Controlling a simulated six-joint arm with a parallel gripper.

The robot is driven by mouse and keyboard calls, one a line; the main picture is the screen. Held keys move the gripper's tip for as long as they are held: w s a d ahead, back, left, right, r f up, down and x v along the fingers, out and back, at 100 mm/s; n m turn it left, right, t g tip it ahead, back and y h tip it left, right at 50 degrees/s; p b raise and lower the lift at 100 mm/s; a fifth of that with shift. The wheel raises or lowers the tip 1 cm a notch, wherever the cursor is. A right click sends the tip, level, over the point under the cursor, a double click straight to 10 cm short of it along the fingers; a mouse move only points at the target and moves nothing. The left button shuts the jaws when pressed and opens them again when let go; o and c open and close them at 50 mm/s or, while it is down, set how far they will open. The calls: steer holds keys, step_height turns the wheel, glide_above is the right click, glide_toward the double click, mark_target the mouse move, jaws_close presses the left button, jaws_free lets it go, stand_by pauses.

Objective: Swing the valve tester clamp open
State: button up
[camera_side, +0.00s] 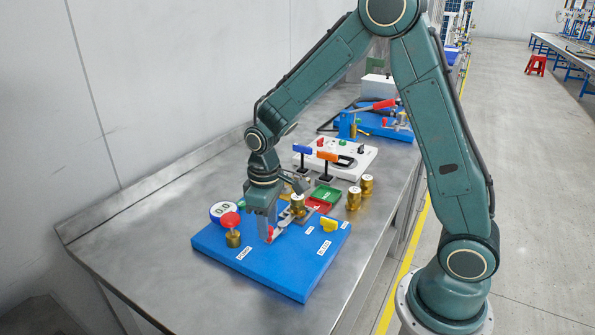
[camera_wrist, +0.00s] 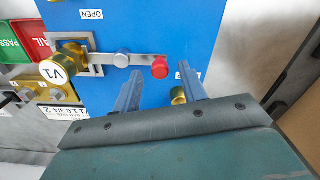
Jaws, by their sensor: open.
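The valve tester clamp shows in the wrist view as a grey metal bar (camera_wrist: 135,60) with a red knob (camera_wrist: 160,68) at its right end. The bar reaches left over a square grey frame, where a brass valve marked V1 (camera_wrist: 58,68) sits. The clamp's red knob also shows in the side view (camera_side: 270,233). My gripper (camera_wrist: 160,84) is open and empty, pointing down at the blue board (camera_side: 285,275). Its two fingers flank the line of the knob, which appears just beyond the fingertips. I cannot tell whether they touch it.
An OPEN label (camera_wrist: 91,14) is on the board. A brass piece with a red top (camera_side: 231,228) and a round gauge (camera_side: 221,211) stand close left of my gripper. Brass valves (camera_side: 354,198) and green and red trays (camera_side: 325,194) lie behind. The board's front is clear.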

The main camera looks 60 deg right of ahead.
steer(key=shift+f, duration=0.35)
jaws_close()
